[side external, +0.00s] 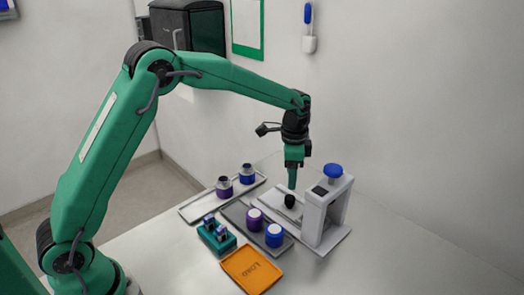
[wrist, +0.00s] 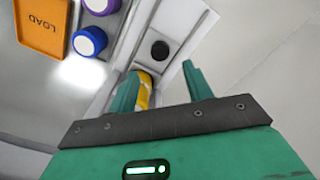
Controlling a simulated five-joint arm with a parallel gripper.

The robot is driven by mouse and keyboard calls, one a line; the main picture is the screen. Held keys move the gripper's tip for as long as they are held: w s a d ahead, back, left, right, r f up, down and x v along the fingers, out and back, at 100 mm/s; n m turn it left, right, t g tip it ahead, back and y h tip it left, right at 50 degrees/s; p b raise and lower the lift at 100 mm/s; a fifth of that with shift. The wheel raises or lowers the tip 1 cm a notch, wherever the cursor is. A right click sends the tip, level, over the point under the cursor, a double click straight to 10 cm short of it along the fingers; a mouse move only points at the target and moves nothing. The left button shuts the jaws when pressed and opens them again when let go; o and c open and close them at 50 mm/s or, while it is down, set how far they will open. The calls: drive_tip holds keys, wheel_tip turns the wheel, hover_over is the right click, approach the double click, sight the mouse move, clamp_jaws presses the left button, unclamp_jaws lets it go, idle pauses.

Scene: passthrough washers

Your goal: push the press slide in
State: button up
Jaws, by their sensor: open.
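The press (side external: 325,210) is a white upright frame with a blue knob (side external: 333,170) on top, standing on a flat base plate. A pale slide (side external: 280,208) lies at its left, with a black knob (side external: 290,201) standing on it. The black knob also shows in the wrist view (wrist: 159,50), beyond the fingertips. My gripper (side external: 292,184) points down just above the black knob in the side view. In the wrist view my gripper (wrist: 161,72) has its fingers apart with nothing held between them. Whether a finger touches the knob cannot be told.
A yellow and white strip (wrist: 145,90) lies partly behind one finger. A grey tray (side external: 268,245) holds purple- and blue-banded jars; a farther tray (side external: 200,208) holds two more. A teal rack (side external: 215,240) and an orange LOAD tray (side external: 250,268) are nearer. The table's right front is clear.

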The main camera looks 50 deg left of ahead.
sight(290, 197)
drive_tip(key=shift+w+f+m, duration=0.1)
drive_tip(key=shift+m, duration=0.75)
drive_tip(key=shift+w+f+m, duration=0.1)
drive_tip(key=shift+m, duration=0.75)
drive_tip(key=shift+s+f, duration=0.15)
drive_tip(key=shift+f, duration=3.7)
clamp_jaws()
